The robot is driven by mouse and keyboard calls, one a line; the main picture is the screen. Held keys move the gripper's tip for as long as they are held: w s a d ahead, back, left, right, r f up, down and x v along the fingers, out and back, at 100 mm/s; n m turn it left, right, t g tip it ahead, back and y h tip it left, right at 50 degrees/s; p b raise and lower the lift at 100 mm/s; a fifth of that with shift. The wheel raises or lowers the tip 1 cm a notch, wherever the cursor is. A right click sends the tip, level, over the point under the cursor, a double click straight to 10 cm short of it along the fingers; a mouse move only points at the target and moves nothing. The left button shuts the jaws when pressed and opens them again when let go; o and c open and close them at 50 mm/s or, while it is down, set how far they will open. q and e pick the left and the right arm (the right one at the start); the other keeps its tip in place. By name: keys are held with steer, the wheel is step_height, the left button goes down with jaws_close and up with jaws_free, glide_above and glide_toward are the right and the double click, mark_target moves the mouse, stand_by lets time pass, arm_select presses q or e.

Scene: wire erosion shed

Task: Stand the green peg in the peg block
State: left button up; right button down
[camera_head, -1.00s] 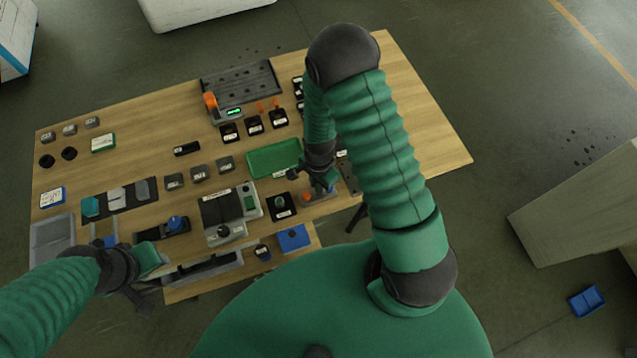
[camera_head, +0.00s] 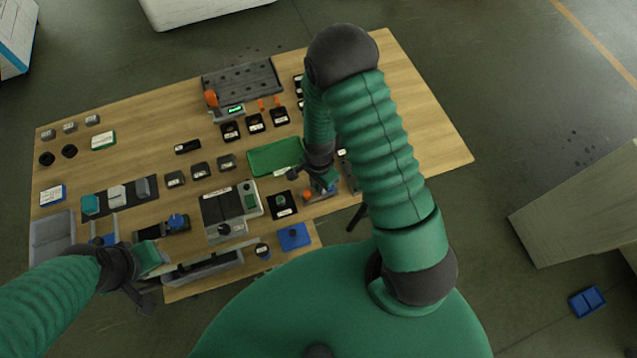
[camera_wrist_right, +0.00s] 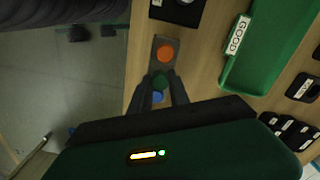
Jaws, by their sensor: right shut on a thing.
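The peg block (camera_wrist_right: 156,66) is a narrow grey-brown block near the table's front edge. An orange peg (camera_wrist_right: 166,51) stands at its far end in the right wrist view, and a blue peg (camera_wrist_right: 158,97) shows at its near end. My right gripper (camera_wrist_right: 163,84) is shut on the green peg (camera_wrist_right: 160,79), between the orange and blue ones. I cannot tell how deep the green peg sits. In the head view my right gripper (camera_head: 324,184) is over the block (camera_head: 322,196), hiding part of it. My left gripper (camera_head: 148,279) hangs at the table's front left; its jaws are unclear.
A green tray (camera_head: 275,144) marked GOOD lies behind the block. A black pad (camera_head: 283,212) with a green knob and a grey-black device (camera_head: 222,208) are left of it. The table (camera_head: 420,120) is bare at the right.

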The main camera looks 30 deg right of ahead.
steer(key=shift+f+b, duration=0.6)
steer(key=shift+f, duration=0.25)
steer(key=c, duration=1.1)
jaws_free()
steer(key=shift+c, duration=0.2)
steer(key=shift+r, duration=0.1)
step_height(320, 180, up, 7)
steer(key=p, duration=0.6)
